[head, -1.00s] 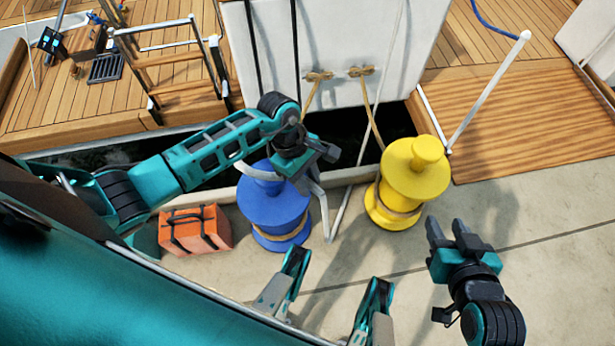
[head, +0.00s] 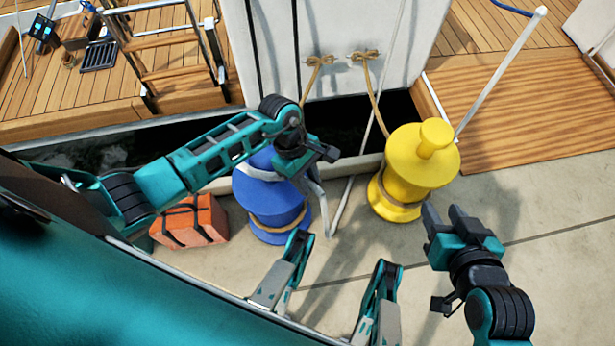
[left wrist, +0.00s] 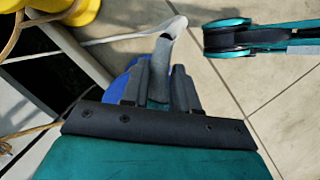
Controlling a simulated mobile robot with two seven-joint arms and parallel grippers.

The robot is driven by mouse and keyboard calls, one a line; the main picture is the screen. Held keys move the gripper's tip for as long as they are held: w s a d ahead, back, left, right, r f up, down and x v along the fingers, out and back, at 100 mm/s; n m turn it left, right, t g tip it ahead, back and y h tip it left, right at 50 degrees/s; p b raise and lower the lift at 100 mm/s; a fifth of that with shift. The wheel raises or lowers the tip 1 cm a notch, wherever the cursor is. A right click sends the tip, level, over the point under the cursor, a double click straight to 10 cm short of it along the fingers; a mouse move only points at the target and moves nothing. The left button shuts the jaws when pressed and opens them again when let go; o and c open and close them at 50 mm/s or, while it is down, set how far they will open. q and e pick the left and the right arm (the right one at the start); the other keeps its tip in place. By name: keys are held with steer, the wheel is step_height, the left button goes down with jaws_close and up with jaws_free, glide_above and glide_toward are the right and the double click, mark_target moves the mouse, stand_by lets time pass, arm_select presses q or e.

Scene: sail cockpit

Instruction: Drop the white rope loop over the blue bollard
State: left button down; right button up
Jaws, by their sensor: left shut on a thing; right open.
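The blue bollard (head: 270,205) stands on the quay in the head view, partly hidden by my left arm. It also shows in the left wrist view, mostly behind the fingers. The white rope loop (head: 259,173) crosses the bollard's upper part, with blue above and below it; my arm hides whether it goes all the way round. My left gripper (head: 308,158) is above the bollard's right side, shut on the loop, which shows between its fingers (left wrist: 159,85) in the left wrist view. My right gripper (head: 446,214) is open and empty, right of the bollard.
A yellow bollard (head: 410,165) with tan rope stands right of the blue one. An orange bag (head: 192,222) lies to the left. A white rope tail (head: 346,205) runs up toward the boat's white hull (head: 350,80). Dark water separates quay and boat.

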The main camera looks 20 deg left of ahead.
arm_select(q)
steer(key=shift+f, duration=0.7)
step_height(320, 180, down, 8)
steer(key=shift+f, duration=0.25)
stand_by(0.3)
steer(key=c, duration=0.8)
jaws_free()
